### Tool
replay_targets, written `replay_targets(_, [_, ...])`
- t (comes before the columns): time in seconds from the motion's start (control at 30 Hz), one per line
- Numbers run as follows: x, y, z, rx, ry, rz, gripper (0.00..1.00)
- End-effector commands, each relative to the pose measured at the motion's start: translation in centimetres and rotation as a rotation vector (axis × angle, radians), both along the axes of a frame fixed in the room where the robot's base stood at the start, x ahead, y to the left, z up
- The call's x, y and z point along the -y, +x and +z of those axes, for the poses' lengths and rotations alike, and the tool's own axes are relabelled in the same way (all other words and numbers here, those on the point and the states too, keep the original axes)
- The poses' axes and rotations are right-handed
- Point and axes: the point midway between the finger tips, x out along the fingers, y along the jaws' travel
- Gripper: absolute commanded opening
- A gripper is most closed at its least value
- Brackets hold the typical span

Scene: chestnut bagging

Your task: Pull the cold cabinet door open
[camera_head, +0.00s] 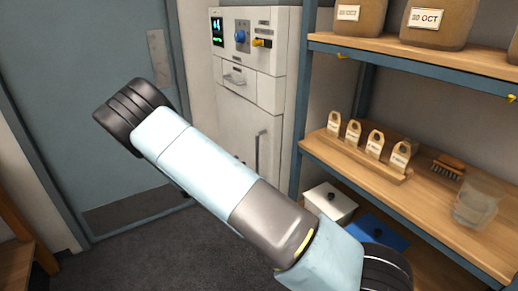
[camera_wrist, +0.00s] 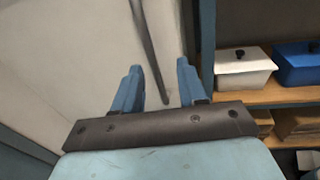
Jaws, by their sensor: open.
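The cold cabinet (camera_head: 262,88) is a tall pale unit against the back wall in the head view. Its lower door (camera_head: 232,120) looks closed, and a dark vertical bar handle (camera_head: 257,150) is on its right side. My arm crosses in front of the lower door and hides part of it. In the wrist view, my gripper (camera_wrist: 158,68) is open and empty, with its two blue fingers apart. The handle (camera_wrist: 150,50) runs down the pale door (camera_wrist: 85,55), and its lower end shows between the fingers. I cannot tell whether the fingers touch it.
A shelf rack (camera_head: 450,220) stands close on the cabinet's right. It holds tagged bags, a brush (camera_head: 449,166) and a glass jar (camera_head: 476,205). A white box (camera_wrist: 244,68) and a blue box (camera_wrist: 297,65) sit low, right of my gripper. A grey-blue door (camera_head: 75,90) is at the left.

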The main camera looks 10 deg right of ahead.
Motion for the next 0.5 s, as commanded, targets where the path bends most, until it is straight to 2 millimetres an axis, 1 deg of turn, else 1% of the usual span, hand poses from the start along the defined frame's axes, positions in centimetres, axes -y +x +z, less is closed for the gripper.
replay_targets(0.1, [-0.7,0.4,-0.9,-0.013,-0.047,0.033,0.41])
replay_targets(0.23, [-0.5,0.8,-1.2,-0.018,-0.065,0.043,0.41])
replay_targets(0.37, [0.7,1.3,-1.2,-0.019,-0.067,0.036,0.41])
replay_targets(0.5, [2.7,2.3,-1.2,-0.02,-0.067,0.032,0.41])
